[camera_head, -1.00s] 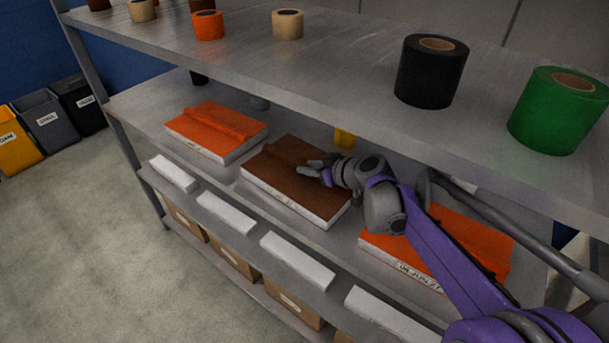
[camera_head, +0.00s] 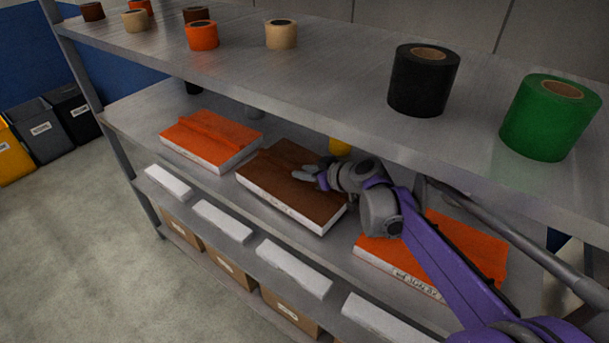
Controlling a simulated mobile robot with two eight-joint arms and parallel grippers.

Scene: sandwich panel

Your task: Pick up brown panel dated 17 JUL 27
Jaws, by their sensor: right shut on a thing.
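The brown panel (camera_head: 270,176) lies flat on the middle shelf, between two orange panels. It has a white front edge with small dark writing that is too small to read. My right gripper (camera_head: 308,173) is at the panel's right part, shut on its raised brown ridge. The gripper hides part of the ridge. The panel appears to rest on the shelf. My left gripper is not in view.
Orange panels lie to the left (camera_head: 210,138) and right (camera_head: 470,250), the right one partly behind my arm. The upper shelf (camera_head: 330,62) overhangs with tape rolls, including a black roll (camera_head: 423,82) and a green roll (camera_head: 549,118). White blocks (camera_head: 293,268) sit on a shelf below.

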